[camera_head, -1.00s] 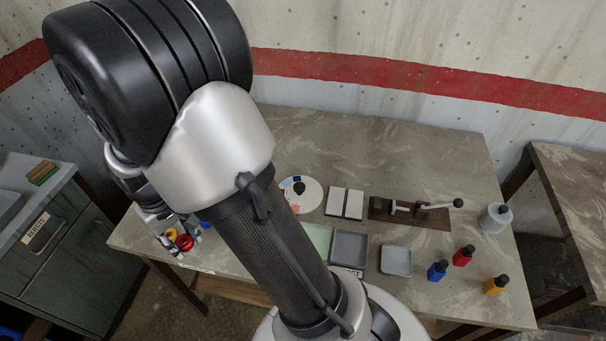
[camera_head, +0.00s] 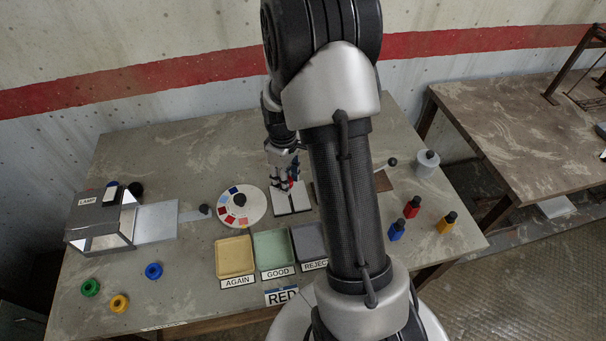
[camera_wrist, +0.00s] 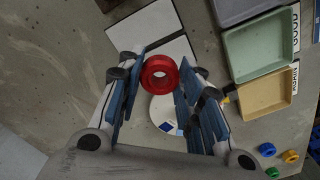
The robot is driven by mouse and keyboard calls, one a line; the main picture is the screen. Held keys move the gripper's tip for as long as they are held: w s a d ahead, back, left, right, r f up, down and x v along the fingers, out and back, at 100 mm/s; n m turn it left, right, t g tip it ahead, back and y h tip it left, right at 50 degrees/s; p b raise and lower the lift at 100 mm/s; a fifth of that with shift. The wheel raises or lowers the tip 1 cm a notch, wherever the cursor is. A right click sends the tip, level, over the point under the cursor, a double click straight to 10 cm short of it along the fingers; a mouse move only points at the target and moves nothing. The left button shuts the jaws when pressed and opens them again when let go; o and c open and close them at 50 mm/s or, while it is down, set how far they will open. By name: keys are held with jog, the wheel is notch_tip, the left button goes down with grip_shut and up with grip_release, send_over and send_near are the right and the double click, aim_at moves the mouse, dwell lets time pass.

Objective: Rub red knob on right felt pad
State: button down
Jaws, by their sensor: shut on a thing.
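The red knob (camera_wrist: 160,76), a red ring with a hole, is held between the blue-padded fingers of my gripper (camera_wrist: 158,88). In the head view my gripper (camera_head: 288,176) hangs over the pair of pale felt pads, with a bit of red showing at its fingertips. The left felt pad (camera_head: 282,208) and right felt pad (camera_head: 302,204) lie side by side. In the wrist view the right felt pad (camera_wrist: 143,28) is above the knob, and the left felt pad (camera_wrist: 180,49) is partly behind it. I cannot tell whether the knob touches a pad.
A round colour disc (camera_head: 258,206) lies left of the pads. Trays marked AGAIN (camera_head: 234,257), GOOD (camera_head: 272,248) and REJECT (camera_head: 308,242) are in front. A lamp box (camera_head: 100,225) and green, yellow and blue knobs are at left; bottles (camera_head: 412,207) at right.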

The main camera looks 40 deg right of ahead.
jog(key=shift+n, duration=0.6)
jog(key=d, duration=0.1)
jog(key=d+f, duration=0.1)
jog(key=s+d, duration=0.1)
jog(key=d, duration=0.1)
jog(key=shift+f, duration=0.2)
jog(key=shift+a+f+b, duration=0.1)
jog(key=shift+f+b, duration=1.8)
jog(key=shift+f, duration=0.55)
jog(key=shift+f, duration=0.45)
jog(key=shift+s, duration=0.1)
jog(key=shift+s+a, duration=0.35)
jog(key=shift+s, duration=0.3)
jog(key=shift+s+a, duration=0.3)
jog(key=shift+s, duration=0.35)
jog(key=shift+w+d+r, duration=0.1)
jog(key=shift+w+d, duration=0.25)
jog(key=shift+w, duration=0.35)
jog(key=shift+w+d, duration=0.3)
jog(key=shift+w, duration=0.4)
jog(key=shift+w+d, duration=0.3)
jog(key=shift+w, duration=0.3)
jog(key=shift+w+d, duration=0.3)
jog(key=shift+w, duration=0.3)
jog(key=shift+s+a, duration=0.3)
jog(key=shift+s, duration=0.35)
jog(key=shift+s+a, duration=0.3)
jog(key=shift+s, duration=0.35)
jog(key=shift+s+a, duration=0.3)
jog(key=shift+s, duration=0.35)
